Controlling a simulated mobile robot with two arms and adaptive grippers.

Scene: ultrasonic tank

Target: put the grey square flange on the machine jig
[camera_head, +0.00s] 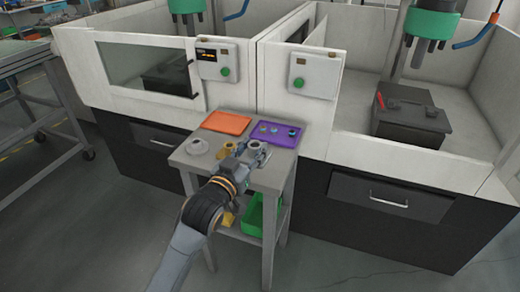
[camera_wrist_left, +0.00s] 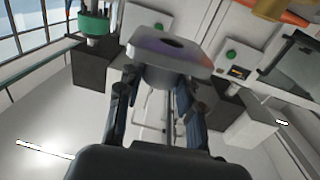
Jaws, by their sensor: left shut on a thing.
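My left gripper (camera_head: 250,157) is over the small grey table and shut on the grey square flange (camera_head: 263,143). In the left wrist view, the flange (camera_wrist_left: 168,52) shows as a square plate with a dark centre hole and a round hub between the fingers (camera_wrist_left: 155,95). A dark block (camera_head: 410,122) with a red piece on top stands in the open right machine bay and looks like the machine jig. Another dark block (camera_head: 168,76) sits behind the left machine's window. My right gripper is not in view.
The table (camera_head: 188,158) carries an orange tray (camera_head: 226,123), a purple tray (camera_head: 290,134) with small parts, a pale round part (camera_head: 197,146) and a brass-coloured part (camera_head: 226,151). A green bin (camera_head: 254,222) is below. White machine walls stand behind; a green-collared spindle (camera_head: 432,25) hangs over the right bay.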

